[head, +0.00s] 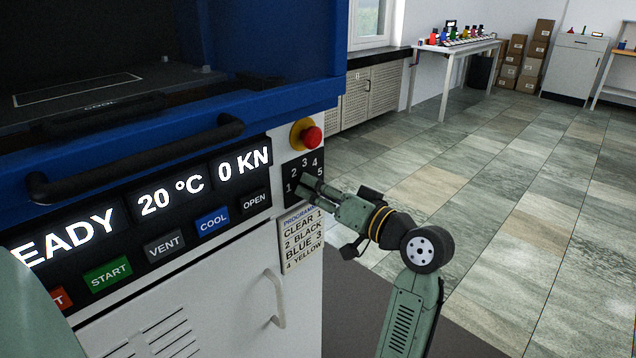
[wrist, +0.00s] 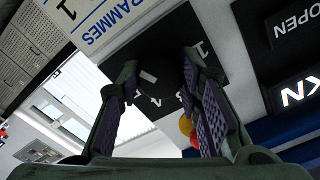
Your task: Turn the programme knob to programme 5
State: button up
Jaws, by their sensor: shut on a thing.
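The programme dial (head: 292,178) is a black plate with white numbers 1 to 5 on the press front. In the head view my gripper (head: 306,184) reaches it from the right and covers most of the knob. The wrist view shows the round black knob (wrist: 163,72) between the two fingers of my gripper (wrist: 160,74), which are shut on it. A white mark shows on the knob, on its left side in the wrist view. Nearby numbers are partly hidden, so I cannot tell which one it points to.
A red emergency button (head: 312,137) on a yellow base sits just above the dial. A programme list (head: 300,240) is below it. Display and buttons, including OPEN (head: 254,202), are to the left. A door handle (head: 275,300) is lower down. The tiled floor at right is clear.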

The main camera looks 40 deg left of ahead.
jog(key=shift+m+p, duration=0.3)
jog(key=shift+m, duration=0.2)
jog(key=o, duration=1.2)
jog(key=shift+d, duration=0.1)
jog(key=d, duration=0.8)
jog(key=s+d, duration=0.1)
jog(key=d, duration=0.2)
jog(key=shift+d, duration=0.4)
